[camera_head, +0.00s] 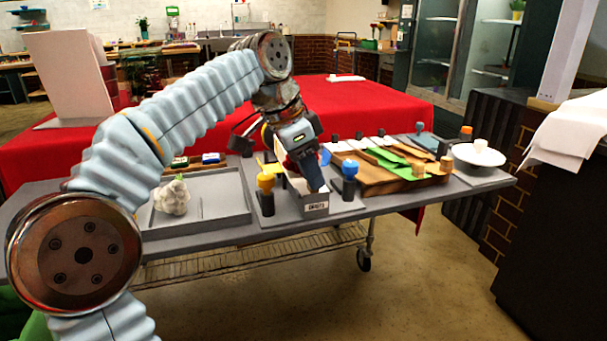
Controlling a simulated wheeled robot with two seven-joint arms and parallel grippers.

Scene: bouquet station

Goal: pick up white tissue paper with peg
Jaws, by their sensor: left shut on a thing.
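My left gripper (312,182) points down at the middle of the grey table, over a small white box with a printed label (316,208). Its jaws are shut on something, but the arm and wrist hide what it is. White sheets, possibly tissue paper (341,147), lie flat towards the back of the table, right of the gripper. Dark upright pegs (358,135) stand at their back edges. My right gripper is not in view.
A grey tray (222,199) holds a white bulb-shaped thing (172,197).

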